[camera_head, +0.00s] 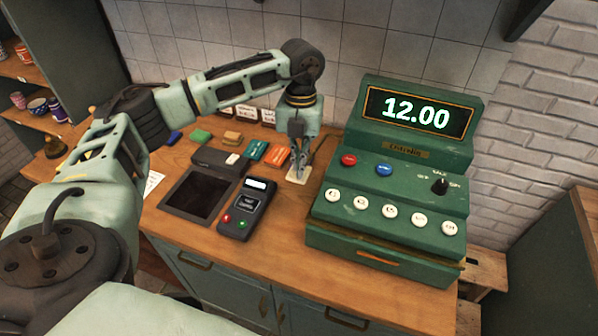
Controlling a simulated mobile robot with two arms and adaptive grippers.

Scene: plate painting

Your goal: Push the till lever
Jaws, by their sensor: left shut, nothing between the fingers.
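The green till (395,165) stands at the right of the wooden counter, and its display reads 12.00. A small black knob or short lever (440,186) sticks up at the right of its sloped panel, with small labels around it. My left gripper (300,174) points down, shut and empty, to the left of the till. The gripper is clearly apart from the black knob. My right gripper is out of view.
A card terminal (246,208) and a dark square tray (171,205) are left of the till. Coloured cards (277,154) and small blocks (200,135) lie behind them. A tiled wall (340,55) closes off the back. Bare counter shows at the front.

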